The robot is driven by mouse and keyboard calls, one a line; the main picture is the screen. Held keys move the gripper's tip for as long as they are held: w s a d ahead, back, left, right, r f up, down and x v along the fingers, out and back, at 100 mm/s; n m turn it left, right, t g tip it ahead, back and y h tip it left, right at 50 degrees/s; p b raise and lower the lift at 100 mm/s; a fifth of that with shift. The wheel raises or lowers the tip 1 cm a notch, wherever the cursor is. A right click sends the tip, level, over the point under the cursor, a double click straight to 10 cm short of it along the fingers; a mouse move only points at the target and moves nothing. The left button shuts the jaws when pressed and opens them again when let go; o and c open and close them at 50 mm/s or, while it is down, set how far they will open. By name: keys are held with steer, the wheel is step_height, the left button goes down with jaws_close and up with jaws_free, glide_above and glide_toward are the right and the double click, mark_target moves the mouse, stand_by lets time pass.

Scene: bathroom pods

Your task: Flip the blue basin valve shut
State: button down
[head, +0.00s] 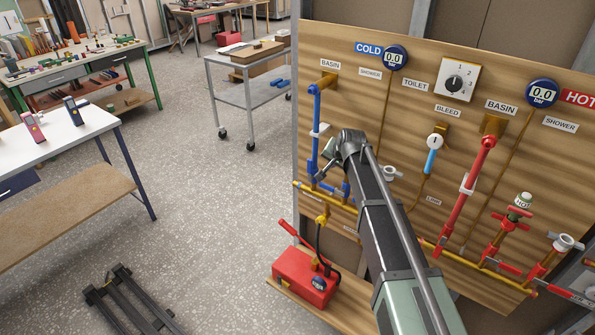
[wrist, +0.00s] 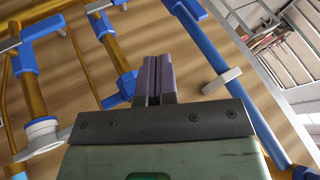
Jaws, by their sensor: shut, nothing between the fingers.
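The blue basin pipe (head: 315,120) runs down the wooden board under the BASIN label on the cold side, at the left. Blue fittings (head: 345,190) show at its lower end, partly hidden by my arm, and I cannot make out the valve's lever position. In the wrist view the long blue pipe (wrist: 262,130) passes to the right of my gripper (wrist: 158,62), with a grey clip (wrist: 222,80) on it. A blue-ended brass branch (wrist: 115,55) is to the left of the fingers. My fingers are shut and empty, pointing at the board, and appear apart from both.
The board (head: 440,120) also carries red hot pipes (head: 466,195), gauges (head: 395,57) and a bleed valve (head: 435,142). A red pump box (head: 303,278) stands below. Another blue-and-brass pipe with a white cap (wrist: 42,130) is at the wrist view's left. A trolley (head: 245,90) and open floor lie left.

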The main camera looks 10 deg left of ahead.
mark_target(313, 165)
steer(key=shift+w+d, duration=0.1)
steer(key=shift+d, duration=0.1)
steer(key=w+a+f+b, duration=0.6)
steer(key=w+f+b, duration=0.1)
steer(key=f+b, duration=0.1)
stand_by(0.4)
steer(key=shift+w, duration=0.1)
steer(key=shift+w+a+r, duration=0.25)
steer(key=shift+a, duration=0.35)
steer(key=shift+d, duration=0.15)
